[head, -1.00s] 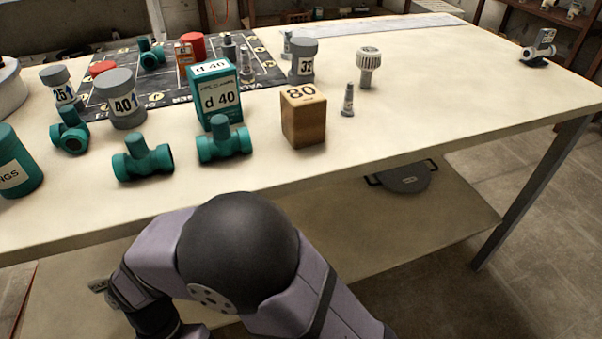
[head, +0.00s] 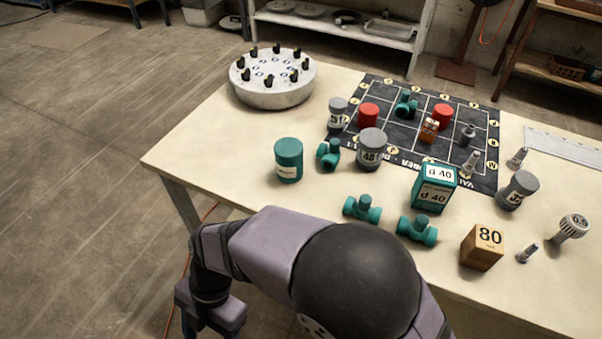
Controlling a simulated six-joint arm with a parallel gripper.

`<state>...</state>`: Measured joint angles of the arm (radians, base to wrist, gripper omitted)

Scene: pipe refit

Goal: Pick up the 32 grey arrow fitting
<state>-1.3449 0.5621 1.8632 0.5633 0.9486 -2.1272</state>
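Two similar grey fittings stand further left: one marked 40 (head: 370,147) and a smaller one (head: 337,112) whose mark is hard to read. My arm is folded low in front of the table, well away from the 32 fitting. No gripper fingers show.
Green tees (head: 362,210) and a wooden 80 block (head: 482,247) stand near the front edge. A grey knob-like part (head: 572,228) and small plugs lie around the fitting. A dark grid mat (head: 395,100) with red caps and a round rack (head: 272,85) are behind.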

